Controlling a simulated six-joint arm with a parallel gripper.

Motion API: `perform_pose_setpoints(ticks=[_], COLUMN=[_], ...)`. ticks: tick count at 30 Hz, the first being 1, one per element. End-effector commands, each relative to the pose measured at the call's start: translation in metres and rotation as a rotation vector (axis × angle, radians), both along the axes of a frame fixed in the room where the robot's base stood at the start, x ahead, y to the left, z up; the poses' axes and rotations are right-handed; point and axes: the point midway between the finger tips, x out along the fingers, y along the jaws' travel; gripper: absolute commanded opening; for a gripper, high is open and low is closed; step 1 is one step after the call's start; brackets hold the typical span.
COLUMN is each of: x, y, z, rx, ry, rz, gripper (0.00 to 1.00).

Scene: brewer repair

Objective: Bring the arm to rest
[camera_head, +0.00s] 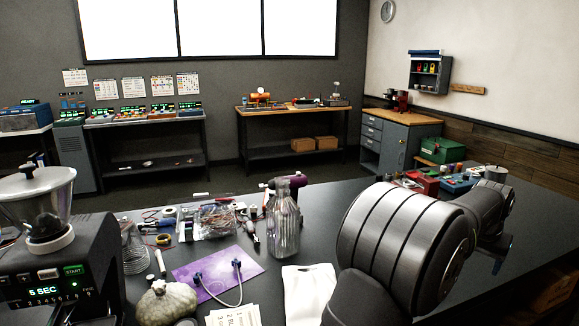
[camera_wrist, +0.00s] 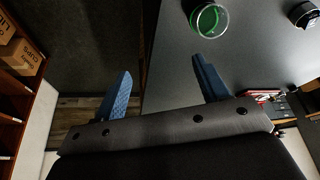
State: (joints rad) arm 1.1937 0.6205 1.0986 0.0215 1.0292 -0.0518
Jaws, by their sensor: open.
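My gripper (camera_wrist: 160,90) shows in the wrist view with its two blue fingers spread wide apart and nothing between them. It hangs over the edge of the dark table (camera_wrist: 255,62), with the floor under its left finger. In the head view my arm rises over the right part of the table (camera_head: 516,225). The gripper's fingers are mostly hidden there behind the arm.
A glass with green contents (camera_wrist: 209,20) stands ahead of the right finger. A glass bottle (camera_head: 284,222), a purple mat (camera_head: 232,262), a pumpkin (camera_head: 166,303) and a grinder (camera_head: 60,275) crowd the table's left and middle. Shelves with boxes (camera_wrist: 22,62) stand at the left.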

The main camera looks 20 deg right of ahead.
Motion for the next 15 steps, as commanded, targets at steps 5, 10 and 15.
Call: perform_pose_setpoints(ticks=[5, 10, 15], x=[0.036, 0.066, 0.095], y=[0.014, 0.028, 0.044], z=[0.008, 0.016, 0.024], rx=[0.001, 0.000, 0.000], ry=[0.001, 0.000, 0.000], rz=[0.056, 0.104, 0.152], gripper=[0.67, 0.67, 0.67])
